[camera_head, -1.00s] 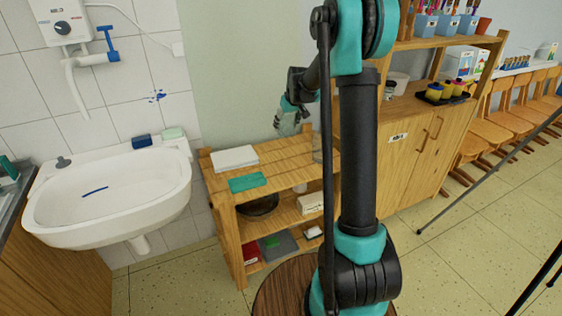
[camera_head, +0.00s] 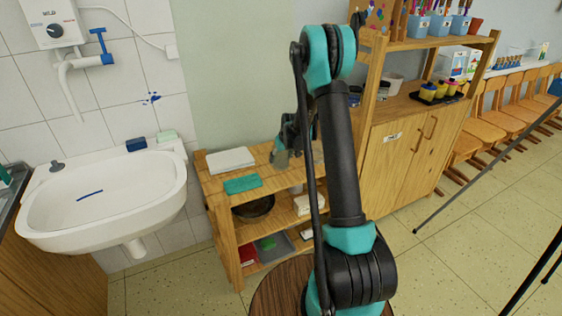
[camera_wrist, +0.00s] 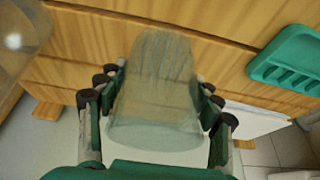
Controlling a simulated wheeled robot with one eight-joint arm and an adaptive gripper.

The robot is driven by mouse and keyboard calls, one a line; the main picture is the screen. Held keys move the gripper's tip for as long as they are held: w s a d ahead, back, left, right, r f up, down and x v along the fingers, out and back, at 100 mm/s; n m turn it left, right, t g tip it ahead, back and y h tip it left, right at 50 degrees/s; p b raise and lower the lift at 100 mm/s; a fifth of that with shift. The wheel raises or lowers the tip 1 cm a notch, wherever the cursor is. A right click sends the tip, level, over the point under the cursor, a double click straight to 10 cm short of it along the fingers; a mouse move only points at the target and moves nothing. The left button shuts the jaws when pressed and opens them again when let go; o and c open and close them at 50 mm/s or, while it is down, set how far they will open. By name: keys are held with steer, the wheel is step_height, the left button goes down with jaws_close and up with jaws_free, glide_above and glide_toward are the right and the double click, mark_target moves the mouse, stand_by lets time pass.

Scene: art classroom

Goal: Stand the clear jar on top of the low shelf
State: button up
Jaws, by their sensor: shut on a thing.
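The clear jar (camera_wrist: 155,95) is see-through and lies between the fingers of my gripper (camera_wrist: 158,85) in the wrist view. The gripper is shut on it. In the head view my gripper (camera_head: 283,150) and the jar (camera_head: 281,159) are over the right part of the low shelf's wooden top (camera_head: 277,180). I cannot tell whether the jar touches the boards. The shelf top also fills the upper part of the wrist view (camera_wrist: 215,60). My arm hides part of the shelf's right end in the head view.
A white flat item (camera_head: 230,160) and a teal ridged dish (camera_head: 243,184) lie on the shelf top's left part. A clear round object (camera_wrist: 18,35) is at the wrist view's left edge. A bowl (camera_head: 255,206) sits below. A tall cabinet (camera_head: 395,160) stands right; a sink (camera_head: 110,200) left.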

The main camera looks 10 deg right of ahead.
steer(key=shift+f, duration=0.55)
steer(key=shift+f, duration=0.1)
steer(key=o, duration=1.2)
steer(key=shift+o, duration=0.2)
steer(key=v, duration=1.2)
steer(key=s+d+r+m, duration=0.1)
steer(key=s+r, duration=0.2)
steer(key=s, duration=0.7)
steer(key=s+r+m, duration=0.1)
steer(key=s+r, duration=0.1)
steer(key=s, duration=0.8)
steer(key=s+f, duration=0.1)
steer(key=s, duration=0.7)
steer(key=s+d+f+m+h, duration=0.1)
steer(key=s+f, duration=0.1)
steer(key=s, duration=0.7)
steer(key=shift+s+d+f+m, duration=0.2)
steer(key=shift+d+m, duration=0.1)
steer(key=shift+d, duration=0.05)
